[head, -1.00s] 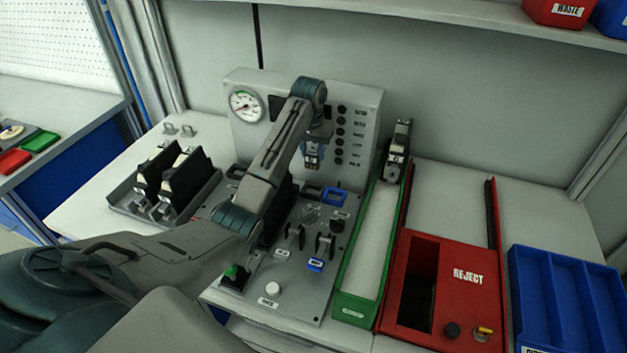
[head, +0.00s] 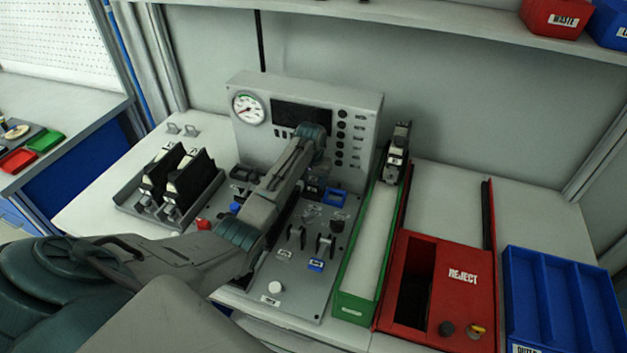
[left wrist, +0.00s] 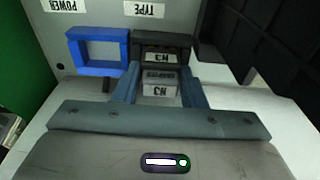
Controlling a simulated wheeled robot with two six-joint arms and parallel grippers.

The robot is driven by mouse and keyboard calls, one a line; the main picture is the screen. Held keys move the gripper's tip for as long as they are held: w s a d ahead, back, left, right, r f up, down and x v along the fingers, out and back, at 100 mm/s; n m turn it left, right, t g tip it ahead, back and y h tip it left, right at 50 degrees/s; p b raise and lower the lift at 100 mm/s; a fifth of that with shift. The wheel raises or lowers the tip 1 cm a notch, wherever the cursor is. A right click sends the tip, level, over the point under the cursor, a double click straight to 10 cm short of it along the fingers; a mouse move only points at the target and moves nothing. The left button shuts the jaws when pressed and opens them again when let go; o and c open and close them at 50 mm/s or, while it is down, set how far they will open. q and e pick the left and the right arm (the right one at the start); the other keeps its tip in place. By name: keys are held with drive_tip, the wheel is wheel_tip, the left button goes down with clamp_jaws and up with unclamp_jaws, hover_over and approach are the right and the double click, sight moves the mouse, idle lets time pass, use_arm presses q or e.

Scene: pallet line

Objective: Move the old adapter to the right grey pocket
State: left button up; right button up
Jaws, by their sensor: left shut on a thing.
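My left gripper (head: 313,178) is shut on the grey adapter, low over the panel in front of the gauge box. In the left wrist view, the adapter (left wrist: 158,80), labelled N3, sits between the fingertips of my left gripper (left wrist: 158,90). A dark grey pocket (left wrist: 146,42) is right at the adapter's far side, next to a blue square frame (left wrist: 98,52). I cannot tell how far the adapter is inside the pocket. In the head view the arm partly hides this spot. The blue frame (head: 334,197) shows just right of it. My right gripper is not in view.
The gauge box (head: 360,110) stands close behind the gripper. A tray (head: 130,212) with black upright parts is at the left. A green-edged channel (head: 355,308), a red reject box (head: 460,290) and a blue bin (head: 545,300) are at the right.

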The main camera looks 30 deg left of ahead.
sight(312, 186)
use_arm(q)
drive_tip(key=shift+f, duration=0.1)
drive_tip(key=o, duration=1.1)
drive_tip(key=shift+r, duration=0.6)
drive_tip(key=r+b, duration=0.1)
drive_tip(key=r, duration=0.2)
drive_tip(key=s+r+b, duration=0.1)
drive_tip(key=r, duration=0.3)
drive_tip(key=r+b, duration=0.1)
drive_tip(key=r, duration=0.3)
drive_tip(key=shift+s+d, duration=0.15)
drive_tip(key=shift+s, duration=0.05)
